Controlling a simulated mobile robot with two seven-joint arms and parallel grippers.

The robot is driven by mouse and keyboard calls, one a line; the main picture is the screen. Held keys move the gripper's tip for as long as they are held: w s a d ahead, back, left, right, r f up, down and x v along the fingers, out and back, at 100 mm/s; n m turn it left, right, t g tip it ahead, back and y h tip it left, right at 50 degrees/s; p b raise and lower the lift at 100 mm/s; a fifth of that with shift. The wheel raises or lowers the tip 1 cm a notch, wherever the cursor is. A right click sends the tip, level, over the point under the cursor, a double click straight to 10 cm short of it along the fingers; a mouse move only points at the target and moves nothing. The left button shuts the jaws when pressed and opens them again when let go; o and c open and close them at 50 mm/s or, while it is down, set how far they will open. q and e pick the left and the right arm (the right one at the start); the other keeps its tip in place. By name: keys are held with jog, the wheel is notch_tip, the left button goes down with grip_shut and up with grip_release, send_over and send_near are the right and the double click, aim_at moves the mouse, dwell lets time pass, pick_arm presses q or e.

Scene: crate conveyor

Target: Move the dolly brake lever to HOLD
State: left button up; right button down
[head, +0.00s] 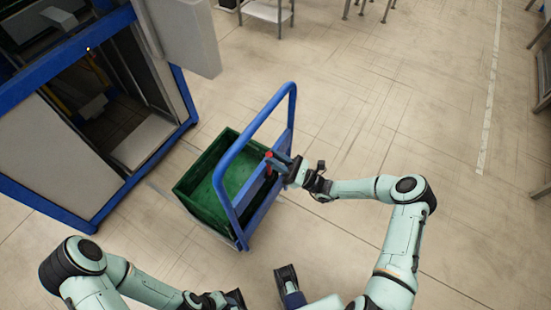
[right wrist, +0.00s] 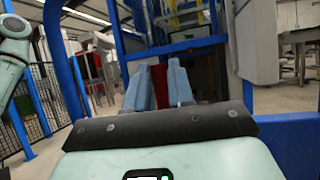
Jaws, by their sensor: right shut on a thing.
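The dolly has a blue frame and a tall blue hoop handle (head: 228,165), standing in the middle of the head view. A red brake lever (head: 268,166) shows low inside the hoop. My right gripper (head: 279,163) reaches it from the right and is shut on it. In the right wrist view the red lever (right wrist: 159,84) is between the two pale blue fingers, partly hidden by them. The lever's HOLD marking cannot be made out. My left arm is low at the left of the head view; its fingertips cannot be made out there.
A green crate (head: 196,205) rides on the dolly, left of the handle. A blue-framed machine (head: 185,100) with an open bay stands to the left. Tables stand along the back. The floor (head: 400,110) to the right is clear.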

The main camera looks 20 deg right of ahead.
jog(key=c, duration=1)
grip_release()
jog(key=shift+d, duration=0.1)
jog(key=shift+o, duration=0.2)
pick_arm(q)
jog(key=shift+w+f+b, duration=0.25)
jog(key=shift+f+b, duration=0.2)
jog(key=shift+b, duration=0.15)
pick_arm(e)
jog(key=v, duration=1.3)
jog(key=shift+f, duration=0.25)
jog(key=shift+s, duration=0.1)
